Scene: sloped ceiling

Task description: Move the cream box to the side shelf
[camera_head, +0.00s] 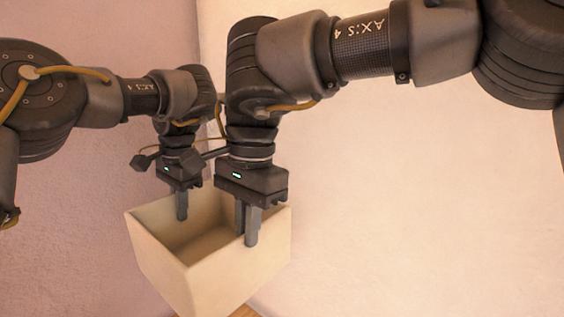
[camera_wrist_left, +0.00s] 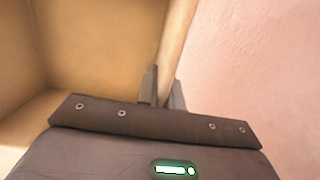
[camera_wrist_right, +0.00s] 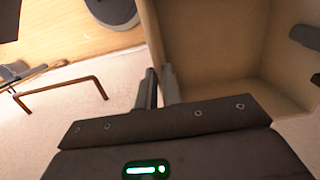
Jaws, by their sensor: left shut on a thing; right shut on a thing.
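The cream box (camera_head: 222,269) is an open-topped box with an empty inside, seen below both my arms in the head view. My left gripper (camera_head: 181,212) is shut on the box's far left wall. In the left wrist view that wall (camera_wrist_left: 176,42) passes between the fingers of my left gripper (camera_wrist_left: 163,90). My right gripper (camera_head: 246,232) is shut on the opposite, near right wall. In the right wrist view the right gripper (camera_wrist_right: 160,90) has the wall (camera_wrist_right: 153,38) between its fingers. No side shelf can be made out.
A pinkish wall (camera_head: 70,215) is on the left and a pale wall (camera_head: 430,200) on the right. A bit of wooden surface (camera_head: 246,311) shows below the box. The right wrist view shows a brown bar-like frame (camera_wrist_right: 62,88) and a dark round-ended object (camera_wrist_right: 112,10) on wood.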

